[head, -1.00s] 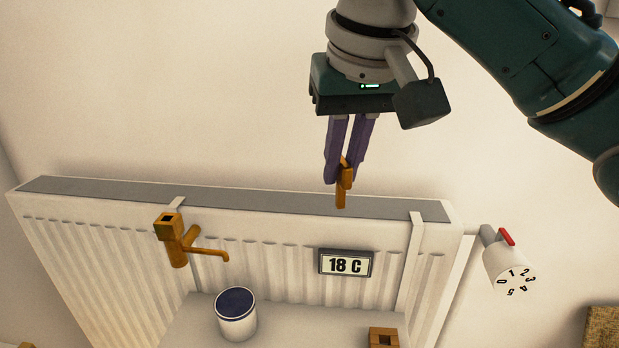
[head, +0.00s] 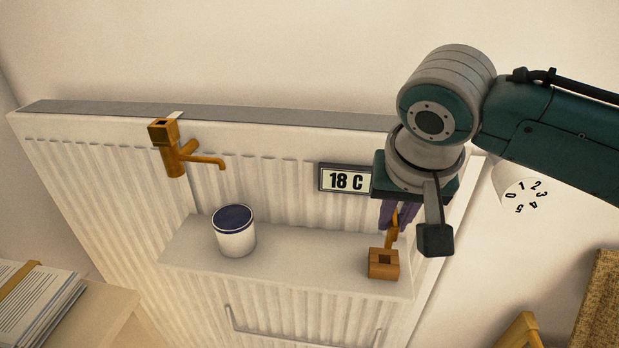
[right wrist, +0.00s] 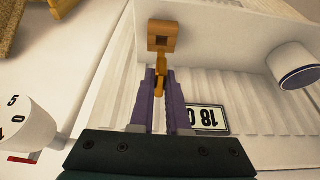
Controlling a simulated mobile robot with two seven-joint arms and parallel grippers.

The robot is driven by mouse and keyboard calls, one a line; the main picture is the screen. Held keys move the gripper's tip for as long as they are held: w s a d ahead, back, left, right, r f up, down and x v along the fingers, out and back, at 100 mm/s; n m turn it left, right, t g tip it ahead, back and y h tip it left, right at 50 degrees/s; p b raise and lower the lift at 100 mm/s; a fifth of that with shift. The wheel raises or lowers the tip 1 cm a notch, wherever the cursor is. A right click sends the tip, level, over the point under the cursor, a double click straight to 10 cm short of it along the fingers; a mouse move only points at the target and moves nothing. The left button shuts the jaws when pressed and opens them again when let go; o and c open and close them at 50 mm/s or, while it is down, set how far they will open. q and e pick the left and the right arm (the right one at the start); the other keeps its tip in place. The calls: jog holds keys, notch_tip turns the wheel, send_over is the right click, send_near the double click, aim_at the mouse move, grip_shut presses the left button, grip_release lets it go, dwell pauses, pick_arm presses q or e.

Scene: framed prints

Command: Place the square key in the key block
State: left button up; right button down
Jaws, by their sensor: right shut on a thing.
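My right gripper (head: 396,217) is shut on the orange-brown key (head: 391,236), with its purple fingers pointing down over the shelf. The key block (head: 376,272) is a small brown block with a square hole, at the right end of the shelf. The key's lower end shows just above and behind the block's rear edge. In the right wrist view the key (right wrist: 160,82) sticks out from between the fingers (right wrist: 161,90) toward the block (right wrist: 153,44). I cannot tell whether key and block touch. My left gripper is not in view.
The white shelf (head: 310,265) is fixed in front of a ribbed radiator (head: 110,180). A white pot with a dark blue top (head: 235,238), a brass tap (head: 173,160), an "18 C" display (head: 343,180) and a numbered dial (head: 527,197) are nearby. The shelf between pot and block is clear.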

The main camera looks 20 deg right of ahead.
aim_at(387, 248)
jog(key=shift+f+b, duration=0.45)
jog(key=shift+f, duration=1.75)
jog(key=shift+f, duration=0.2)
jog(key=c, duration=0.9)
grip_release()
jog(key=shift+r, duration=0.1)
